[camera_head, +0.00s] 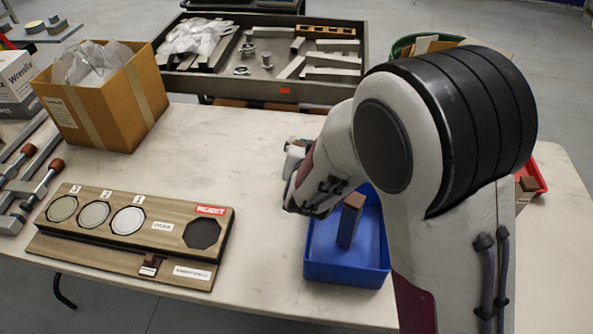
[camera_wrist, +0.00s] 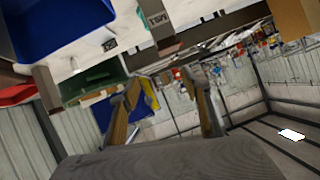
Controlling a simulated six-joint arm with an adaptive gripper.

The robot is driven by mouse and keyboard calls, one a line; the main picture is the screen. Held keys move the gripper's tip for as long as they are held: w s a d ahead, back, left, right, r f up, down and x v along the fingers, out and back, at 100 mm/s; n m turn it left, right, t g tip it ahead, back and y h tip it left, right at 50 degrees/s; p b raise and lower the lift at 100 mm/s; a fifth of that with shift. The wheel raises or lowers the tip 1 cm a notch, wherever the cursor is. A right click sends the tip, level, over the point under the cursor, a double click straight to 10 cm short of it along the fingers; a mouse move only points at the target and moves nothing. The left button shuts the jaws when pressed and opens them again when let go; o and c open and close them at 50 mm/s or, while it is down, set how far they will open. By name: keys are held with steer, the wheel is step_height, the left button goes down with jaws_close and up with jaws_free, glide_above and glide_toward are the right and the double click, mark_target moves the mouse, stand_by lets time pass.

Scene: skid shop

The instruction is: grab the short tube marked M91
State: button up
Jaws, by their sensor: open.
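In the wrist view a short grey tube (camera_wrist: 157,22) with a brown end hangs into the top of the picture. The tube's brown end shows just beyond the fingertips; I cannot tell the exact gap. In the head view my gripper (camera_head: 300,178) is above the table, left of the blue bin, partly hidden by my arm. I cannot make out the marked tube there.
A blue bin (camera_head: 325,272) holds an upright brown-topped block (camera_head: 350,220). A wooden board (camera_head: 130,240) with round discs lies left. A cardboard box (camera_head: 105,105) and clamps (camera_head: 30,175) stand farther left. A metal tray (camera_head: 270,85) of parts is behind. The table between is clear.

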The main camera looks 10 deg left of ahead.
steer(key=s+a+f+n+t+h, duration=0.1)
steer(key=a+f+t, duration=0.3)
steer(key=f, duration=0.6)
steer(key=shift+s+t+h, duration=0.2)
steer(key=shift+t+h, duration=0.3)
steer(key=shift+t, duration=0.2)
steer(key=shift+w+f, duration=0.1)
steer(key=shift+w, duration=0.05)
steer(key=shift+w+d, duration=0.1)
steer(key=shift+w, duration=1.05)
steer(key=shift+w, duration=0.1)
steer(key=shift+w+r, duration=0.15)
steer(key=shift+w, duration=1.15)
steer(key=shift+w+r, duration=0.1)
steer(key=shift+w, duration=1.15)
jaws_close()
